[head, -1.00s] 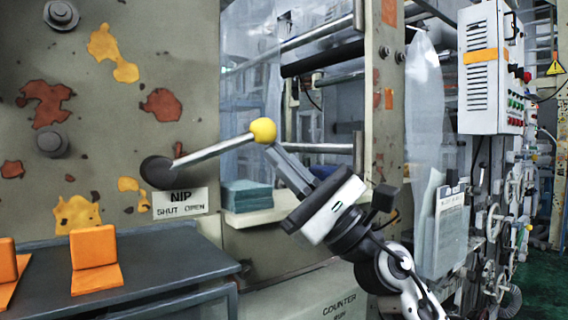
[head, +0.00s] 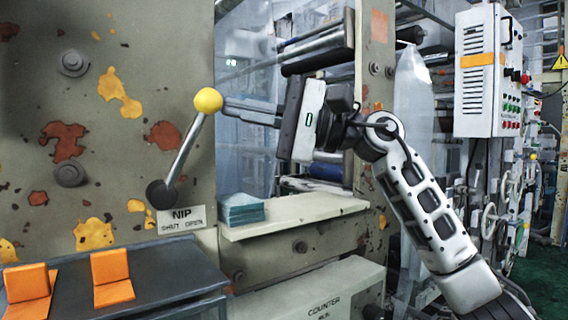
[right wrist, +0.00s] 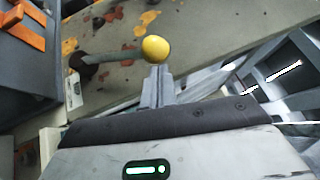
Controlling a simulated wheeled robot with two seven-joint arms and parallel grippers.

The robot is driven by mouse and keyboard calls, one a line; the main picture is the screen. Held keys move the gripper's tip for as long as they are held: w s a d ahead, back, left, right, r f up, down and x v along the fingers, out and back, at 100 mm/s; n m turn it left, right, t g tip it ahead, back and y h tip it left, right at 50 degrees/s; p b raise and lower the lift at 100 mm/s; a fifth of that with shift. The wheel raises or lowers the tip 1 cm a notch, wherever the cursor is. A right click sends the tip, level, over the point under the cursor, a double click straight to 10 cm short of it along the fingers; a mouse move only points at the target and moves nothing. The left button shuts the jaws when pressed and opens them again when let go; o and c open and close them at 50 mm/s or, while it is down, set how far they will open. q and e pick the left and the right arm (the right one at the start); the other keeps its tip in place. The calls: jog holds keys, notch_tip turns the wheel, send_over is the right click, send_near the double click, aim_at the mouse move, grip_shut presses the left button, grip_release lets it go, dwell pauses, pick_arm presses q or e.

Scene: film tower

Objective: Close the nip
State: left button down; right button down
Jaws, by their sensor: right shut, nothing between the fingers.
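The nip lever (head: 188,148) is a metal rod with a yellow ball knob (head: 208,101), turning on a dark hub (head: 161,193) on the beige machine panel. It points up and slightly right. The label (head: 181,218) below reads NIP, SHUT OPEN, with SHUT on the left. My right gripper (head: 229,106) is shut and empty, its fingertips at the right side of the knob. In the right wrist view the knob (right wrist: 155,49) sits just beyond the fingertips (right wrist: 158,72); whether they touch I cannot tell. My left gripper is not in view.
Teal pads (head: 241,209) lie on a pale shelf (head: 300,213) below my right forearm. Orange blocks (head: 112,279) stand on a dark table (head: 160,275) at lower left. A white control box (head: 487,70) stands at the right. The panel left of the lever is clear.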

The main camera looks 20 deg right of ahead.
aim_at(205, 89)
jog(key=shift+n+h, duration=0.4)
jog(key=shift+h, duration=0.1)
jog(key=shift+s+a+r+p, duration=0.25)
jog(key=shift+a+r, duration=0.35)
jog(key=shift+a, duration=0.35)
jog(key=shift+s+a+r+p, duration=0.2)
jog(key=shift+a+r, duration=0.35)
jog(key=shift+a, duration=0.45)
jog(key=shift+s+a+r+p, duration=0.25)
jog(key=shift+a+r, duration=0.35)
jog(key=shift+a, duration=0.35)
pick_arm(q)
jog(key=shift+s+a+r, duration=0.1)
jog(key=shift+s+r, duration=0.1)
pick_arm(e)
jog(key=shift+a, duration=0.1)
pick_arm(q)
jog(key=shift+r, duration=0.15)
pick_arm(e)
jog(key=shift+s+a+g, duration=0.1)
jog(key=shift+g, duration=0.2)
jog(key=shift+r, duration=0.1)
